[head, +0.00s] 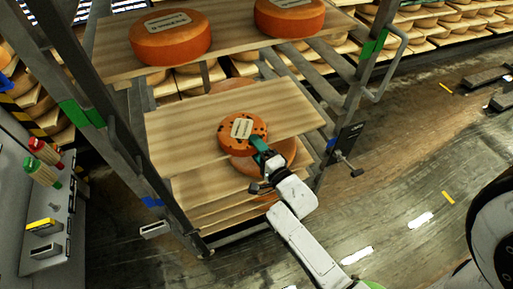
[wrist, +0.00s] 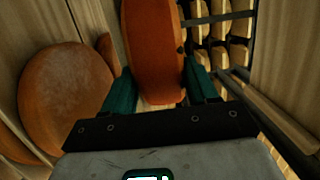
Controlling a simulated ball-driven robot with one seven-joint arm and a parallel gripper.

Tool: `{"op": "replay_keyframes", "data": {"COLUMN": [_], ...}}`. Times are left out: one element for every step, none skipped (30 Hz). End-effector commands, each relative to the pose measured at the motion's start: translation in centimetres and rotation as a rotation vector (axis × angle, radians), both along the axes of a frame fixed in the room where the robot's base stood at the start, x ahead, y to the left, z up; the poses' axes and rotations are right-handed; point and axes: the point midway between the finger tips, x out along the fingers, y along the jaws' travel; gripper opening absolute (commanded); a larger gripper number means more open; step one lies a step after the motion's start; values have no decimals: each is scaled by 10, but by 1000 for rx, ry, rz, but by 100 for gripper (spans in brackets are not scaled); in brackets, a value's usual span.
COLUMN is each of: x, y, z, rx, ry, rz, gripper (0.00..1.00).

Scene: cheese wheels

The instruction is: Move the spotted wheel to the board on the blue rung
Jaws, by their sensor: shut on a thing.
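The spotted wheel (head: 234,145), orange with dark spots and a pale label, shows in front of the rack's middle board (head: 180,130). My gripper (head: 262,147) is shut on its near edge. In the wrist view the wheel (wrist: 153,45) sits between both green fingers (wrist: 155,88). I cannot tell whether it touches a board. Blue marks show on the left post (head: 152,202) and right post (head: 331,145), near the middle and lower boards (head: 205,205). I cannot tell exactly which board rests on the blue rung.
A plain wheel (head: 280,153) sits below the spotted one, partly hidden; a wheel (wrist: 65,100) also shows at left in the wrist view. Two labelled wheels, left (head: 170,45) and right (head: 289,18), stand on the top board (head: 225,40). Rack posts flank both sides.

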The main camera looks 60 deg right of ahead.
Motion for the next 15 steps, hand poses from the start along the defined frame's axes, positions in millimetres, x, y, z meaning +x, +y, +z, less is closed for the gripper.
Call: {"op": "replay_keyframes", "data": {"x": [1, 1, 1, 1, 1, 1, 1, 1, 1, 1, 1, 1, 1, 1, 1], "y": [-1, -1, -1, -1, -1, -1, -1, -1, -1, -1, -1, -1, -1, -1, -1], "z": [5, 5, 5, 5, 4, 4, 4, 4, 3, 3, 3, 2, 2, 1, 1], "rx": [-5, -5, -5, -5, -5, -5, -5, -5, -5, -5, -5, -4, -4, -4, -4], "ry": [-10, -10, -10, -10, -10, -10, -10, -10, -10, -10, -10, -10, -10, -10, -10], "rz": [0, 0, 0, 0, 0, 0, 0, 0, 0, 0, 1, 1, 1, 1, 1], "gripper": [0, 0, 0, 0, 0, 0, 0, 0, 0, 0, 0, 0, 0, 0, 0]}}
